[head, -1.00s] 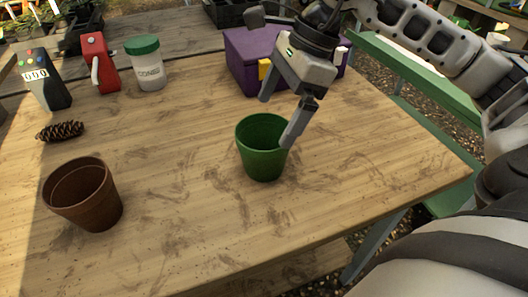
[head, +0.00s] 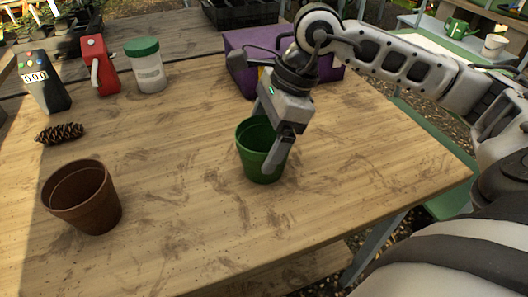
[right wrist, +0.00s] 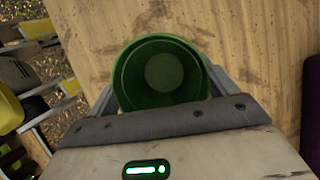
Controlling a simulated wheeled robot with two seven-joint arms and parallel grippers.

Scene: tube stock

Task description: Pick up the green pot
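The green pot (head: 256,165) stands upright and empty on the wooden table, right of the middle. My right gripper (head: 266,135) comes down over it from above and behind. One finger shows in front of the pot's right side; the other is mostly hidden at its far side. In the right wrist view the pot (right wrist: 160,103) lies between the two spread fingers, one close by each side. Firm contact cannot be made out, and the fingers look open around it. My left gripper is not in view.
Behind are a black device (head: 45,92), a red dispenser (head: 99,66), a green-lidded jar (head: 147,72) and a purple box (head: 241,69). The table's front middle is clear.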

